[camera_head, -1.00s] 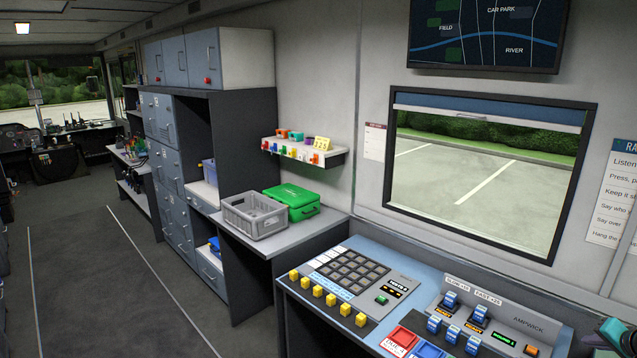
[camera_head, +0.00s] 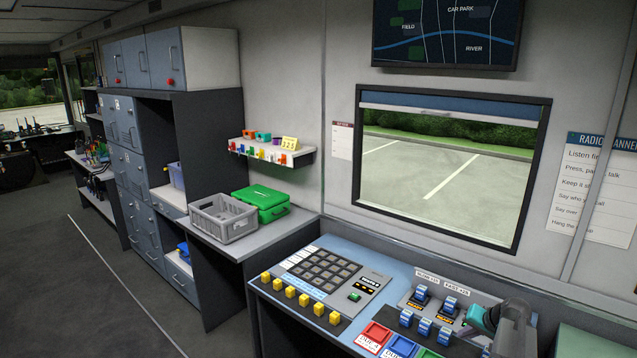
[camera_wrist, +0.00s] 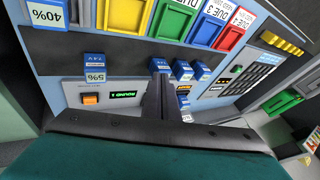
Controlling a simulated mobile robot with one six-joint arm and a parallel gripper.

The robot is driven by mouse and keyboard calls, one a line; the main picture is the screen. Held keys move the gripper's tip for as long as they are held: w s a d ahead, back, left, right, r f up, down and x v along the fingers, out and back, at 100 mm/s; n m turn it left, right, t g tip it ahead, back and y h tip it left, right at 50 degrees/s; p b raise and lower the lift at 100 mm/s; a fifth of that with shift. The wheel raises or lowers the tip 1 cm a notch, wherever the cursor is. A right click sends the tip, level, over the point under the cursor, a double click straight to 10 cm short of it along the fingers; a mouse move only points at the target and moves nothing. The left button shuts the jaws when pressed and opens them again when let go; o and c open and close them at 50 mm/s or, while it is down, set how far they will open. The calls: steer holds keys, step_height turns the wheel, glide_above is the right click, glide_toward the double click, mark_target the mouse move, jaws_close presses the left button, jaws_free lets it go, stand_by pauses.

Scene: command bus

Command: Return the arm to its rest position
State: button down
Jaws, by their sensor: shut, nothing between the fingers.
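My gripper (camera_wrist: 159,85) points over the blue console in the wrist view. Its dark fingers are together and nothing is held between them. In the head view part of my arm, grey with a teal section, shows at the lower right over the console (camera_head: 385,258).
The console carries yellow knobs (camera_head: 304,299), a dark keypad (camera_head: 324,266) and coloured trays, including a red one (camera_head: 377,333). A grey crate (camera_head: 222,218) and a green case (camera_head: 262,204) stand on the counter behind. Open floor (camera_head: 110,300) lies at the left.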

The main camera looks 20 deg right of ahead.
steer(key=w+a+f+n+g, duration=0.1)
steer(key=a+f, duration=0.2)
steer(key=a, duration=0.6)
steer(key=w+a+f+n+g+y, duration=0.1)
steer(key=a+f+n, duration=0.1)
steer(key=a, duration=0.7)
steer(key=w+a+f+n+g, duration=0.1)
steer(key=a+f, duration=0.2)
steer(key=a, duration=0.5)
steer(key=s+a+f+n+g+h, duration=0.1)
steer(key=s+a+f+n+g, duration=0.2)
steer(key=a, duration=0.8)
steer(key=s+a+f+n, duration=0.2)
steer(key=s+a, duration=0.3)
steer(key=a, duration=0.6)
steer(key=s+f+g+b, duration=0.3)
steer(key=s+f+b, duration=0.3)
steer(key=s+f, duration=0.7)
steer(key=s+f+g+b, duration=0.3)
steer(key=s+f+b, duration=0.4)
steer(key=s+f, duration=0.6)
step_height(320, 180, down, 6)
steer(key=shift+r, duration=0.15)
steer(key=shift+d, duration=0.15)
